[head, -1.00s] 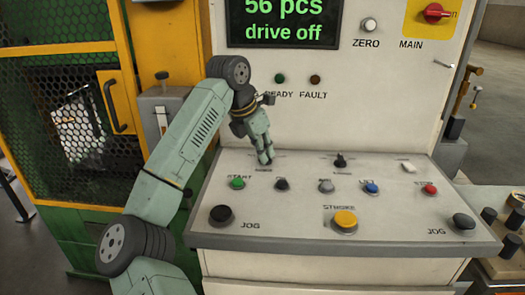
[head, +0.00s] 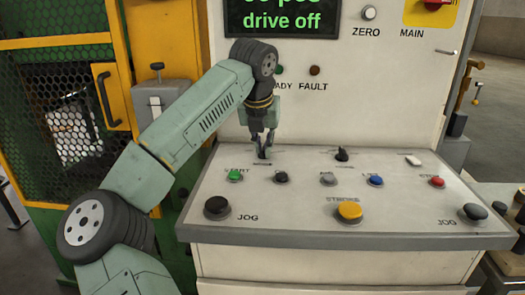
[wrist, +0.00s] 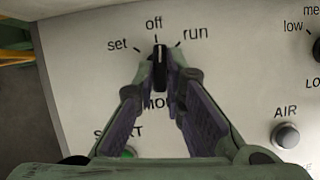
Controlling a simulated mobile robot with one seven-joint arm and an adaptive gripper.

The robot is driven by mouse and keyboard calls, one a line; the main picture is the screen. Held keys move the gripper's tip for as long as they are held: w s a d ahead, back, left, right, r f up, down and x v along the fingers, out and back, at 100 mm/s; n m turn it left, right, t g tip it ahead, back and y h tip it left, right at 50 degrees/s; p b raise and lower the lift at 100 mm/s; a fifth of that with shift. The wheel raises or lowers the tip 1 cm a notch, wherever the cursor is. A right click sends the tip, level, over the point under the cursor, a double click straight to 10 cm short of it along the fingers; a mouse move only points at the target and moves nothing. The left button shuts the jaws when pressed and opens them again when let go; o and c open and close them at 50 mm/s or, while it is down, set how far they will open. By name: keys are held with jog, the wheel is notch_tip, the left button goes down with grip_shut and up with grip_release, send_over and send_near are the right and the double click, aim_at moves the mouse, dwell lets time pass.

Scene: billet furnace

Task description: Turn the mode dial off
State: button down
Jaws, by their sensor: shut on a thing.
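The mode dial (wrist: 160,68) is a black knob on the pale sloping console, with the labels set, off and run around its top. Its pointer end faces up towards "off" in the wrist view. My gripper (wrist: 160,72) has its two fingers closed on either side of the knob. The fingers partly cover the label below it. In the head view my gripper (head: 263,153) points down at the back left of the console, and the dial is mostly hidden by the fingers.
The console (head: 300,205) also carries a green start button (head: 235,175), a yellow stroke button (head: 349,211), a red button (head: 437,182) and black jog buttons. Another black knob (head: 342,154) stands to the right. A display (head: 283,18) reads "drive off". A yellow-framed mesh guard (head: 70,120) is at left.

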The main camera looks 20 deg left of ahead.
jog(key=shift+n+y+b, duration=0.3)
jog(key=shift+n, duration=0.2)
jog(key=c, duration=1.7)
grip_release()
jog(key=shift+o, duration=0.2)
jog(key=shift+r, duration=0.1)
jog(key=v, duration=1.2)
jog(key=shift+d, duration=0.1)
